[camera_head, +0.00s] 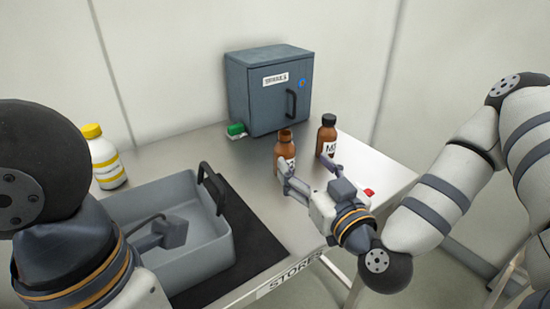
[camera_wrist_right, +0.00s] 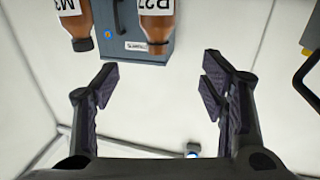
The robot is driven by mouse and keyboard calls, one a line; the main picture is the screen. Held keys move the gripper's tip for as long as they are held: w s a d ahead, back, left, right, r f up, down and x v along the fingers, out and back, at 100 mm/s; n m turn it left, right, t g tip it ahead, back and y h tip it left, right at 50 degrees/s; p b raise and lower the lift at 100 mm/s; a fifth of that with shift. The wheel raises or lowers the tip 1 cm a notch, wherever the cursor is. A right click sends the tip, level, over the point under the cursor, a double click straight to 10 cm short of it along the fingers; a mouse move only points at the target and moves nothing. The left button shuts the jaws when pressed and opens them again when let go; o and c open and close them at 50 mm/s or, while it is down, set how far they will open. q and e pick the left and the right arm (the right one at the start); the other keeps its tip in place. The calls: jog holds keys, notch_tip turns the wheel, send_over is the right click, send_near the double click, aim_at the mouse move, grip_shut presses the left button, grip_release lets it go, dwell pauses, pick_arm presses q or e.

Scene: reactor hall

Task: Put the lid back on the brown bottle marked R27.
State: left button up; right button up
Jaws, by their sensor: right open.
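The brown bottle marked R27 (camera_head: 286,146) stands upright on the bench with its neck bare, and part of its label is behind my right gripper. It also shows upside down in the right wrist view (camera_wrist_right: 157,22), with the R27 label readable. My right gripper (camera_head: 309,168) is open and empty, just in front of this bottle; its jaws in the right wrist view (camera_wrist_right: 160,85) hold nothing. A small red thing (camera_head: 369,192) lies on the bench beside my right gripper, partly hidden; I cannot tell whether it is a lid. My left gripper is out of view.
A second brown bottle (camera_head: 328,134) with a black cap and M label stands right of R27. A grey cabinet (camera_head: 268,92) and a green item (camera_head: 236,130) are behind. A grey tub (camera_head: 226,240) and a yellow-capped white bottle (camera_head: 107,165) are left.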

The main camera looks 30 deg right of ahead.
aim_at(287, 145)
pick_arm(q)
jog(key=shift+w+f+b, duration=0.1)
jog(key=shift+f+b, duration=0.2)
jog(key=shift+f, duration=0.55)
pick_arm(e)
jog(key=w, duration=0.3)
jog(key=w+d, duration=0.1)
jog(key=w, duration=0.1)
jog(key=shift+f, duration=0.25)
jog(key=shift+w+r, duration=0.1)
jog(key=shift+w, duration=0.5)
jog(key=w, duration=0.3)
jog(key=w+d, duration=0.1)
jog(key=shift+w+d+f+b, duration=0.1)
jog(key=shift+w+f+b, duration=0.15)
jog(key=shift+b, duration=0.1)
jog(key=shift+w+r, duration=0.1)
jog(key=shift+w, duration=0.2)
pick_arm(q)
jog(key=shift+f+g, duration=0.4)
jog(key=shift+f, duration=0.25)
pick_arm(e)
grip_shut()
